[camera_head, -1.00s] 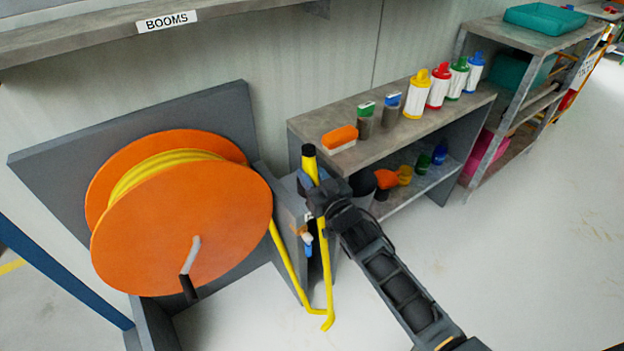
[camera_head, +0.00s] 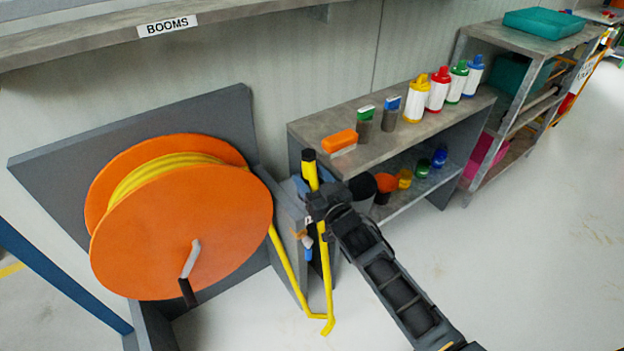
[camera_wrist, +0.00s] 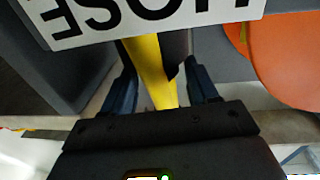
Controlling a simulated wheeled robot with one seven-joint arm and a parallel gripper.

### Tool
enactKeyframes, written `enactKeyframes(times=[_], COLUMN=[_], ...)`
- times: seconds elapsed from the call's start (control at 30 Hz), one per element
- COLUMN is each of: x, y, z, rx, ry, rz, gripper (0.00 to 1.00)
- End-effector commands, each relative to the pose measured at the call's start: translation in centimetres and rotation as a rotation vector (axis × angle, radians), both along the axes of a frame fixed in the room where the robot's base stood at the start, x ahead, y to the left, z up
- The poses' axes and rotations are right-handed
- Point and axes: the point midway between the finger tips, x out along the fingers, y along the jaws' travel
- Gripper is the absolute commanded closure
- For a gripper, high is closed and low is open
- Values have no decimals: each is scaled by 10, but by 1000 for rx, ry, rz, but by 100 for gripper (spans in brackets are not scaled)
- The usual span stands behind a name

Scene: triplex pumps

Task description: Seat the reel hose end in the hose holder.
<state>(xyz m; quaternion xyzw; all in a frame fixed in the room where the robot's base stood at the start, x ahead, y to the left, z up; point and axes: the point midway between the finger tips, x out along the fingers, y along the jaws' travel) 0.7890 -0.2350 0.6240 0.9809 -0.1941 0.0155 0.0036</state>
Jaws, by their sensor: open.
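The reel hose end (camera_head: 309,172) is yellow with a black tip. In the head view it stands nearly upright, leaning slightly, beside the grey hose holder (camera_head: 289,207). My gripper (camera_head: 314,205) is at the hose just below its tip. In the wrist view the open fingers of my gripper (camera_wrist: 163,88) stand on either side of the yellow hose (camera_wrist: 150,65), with gaps visible. A white label reading HOSE (camera_wrist: 150,14) appears upside down and hides the hose's upper part there. I cannot tell whether the hose is fully seated in the holder.
The orange hose reel (camera_head: 180,230) stands left, its yellow hose looping down near the floor. A shelf (camera_head: 385,145) with bottles and an orange brush is behind and right of my gripper. The floor at right is clear.

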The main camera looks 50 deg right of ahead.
Motion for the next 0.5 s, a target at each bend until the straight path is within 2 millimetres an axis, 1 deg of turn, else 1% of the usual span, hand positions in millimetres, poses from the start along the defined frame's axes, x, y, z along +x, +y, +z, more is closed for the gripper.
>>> enactKeyframes(times=[0.17, 0.4, 0.5], x=[-23, -70, -86], y=[9, 28, 35], z=[-1, -2, -2], rx=[1, 1, 1], ry=[2, 3, 2], rz=[0, -1, -1], gripper=[41, 41, 41])
